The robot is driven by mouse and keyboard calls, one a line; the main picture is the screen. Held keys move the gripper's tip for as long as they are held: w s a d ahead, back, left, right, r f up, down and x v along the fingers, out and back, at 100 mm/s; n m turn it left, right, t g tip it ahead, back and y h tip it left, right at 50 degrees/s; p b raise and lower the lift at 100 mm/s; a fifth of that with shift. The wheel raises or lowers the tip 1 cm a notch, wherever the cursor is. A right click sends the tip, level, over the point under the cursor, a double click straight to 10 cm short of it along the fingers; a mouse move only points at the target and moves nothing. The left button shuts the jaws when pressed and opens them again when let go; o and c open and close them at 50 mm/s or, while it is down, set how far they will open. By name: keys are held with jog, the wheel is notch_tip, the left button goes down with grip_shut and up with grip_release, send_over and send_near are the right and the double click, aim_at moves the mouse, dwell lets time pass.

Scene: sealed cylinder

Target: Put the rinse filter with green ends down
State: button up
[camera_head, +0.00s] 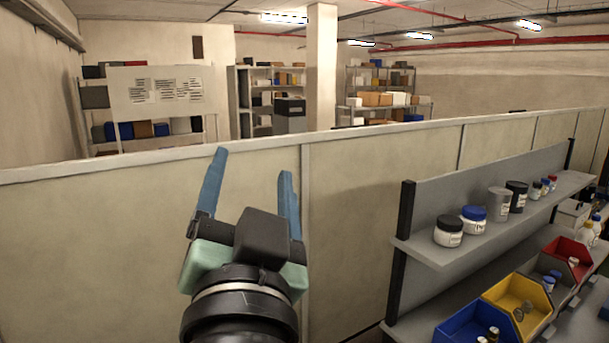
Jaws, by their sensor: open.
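My gripper (249,190) is left of the middle of the head view, raised in front of a beige partition wall. Its two blue fingers point up and stand well apart, with nothing visible between them. I do not see a rinse filter with green ends in this view.
A grey shelf (447,258) on the right holds several jars and bottles. Below it are a blue bin (450,335), a yellow bin (540,297) and a red bin (585,262) with small items. The beige partition (350,190) runs across the view. Stocked racks stand behind it.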

jog(key=s+d+r+n+t+h, duration=0.1)
jog(key=s+d+r+n+t, duration=0.1)
jog(key=s+r, duration=0.3)
jog(key=s+d+r+n+t+h, duration=0.1)
jog(key=s+d+r+n+t, duration=0.1)
jog(key=r, duration=0.5)
jog(key=s+d+t, duration=0.1)
jog(key=s, duration=0.1)
jog(key=shift+s+d+t+h, duration=0.3)
jog(key=shift+s+d+t, duration=0.05)
jog(key=shift+t, duration=0.05)
notch_tip(320, 180, down, 6)
jog(key=b, duration=0.6)
jog(key=shift+f, duration=0.25)
jog(key=shift+a, duration=0.1)
jog(key=shift+c, duration=1.4)
jog(key=shift+s, duration=0.1)
jog(key=shift+c, duration=0.4)
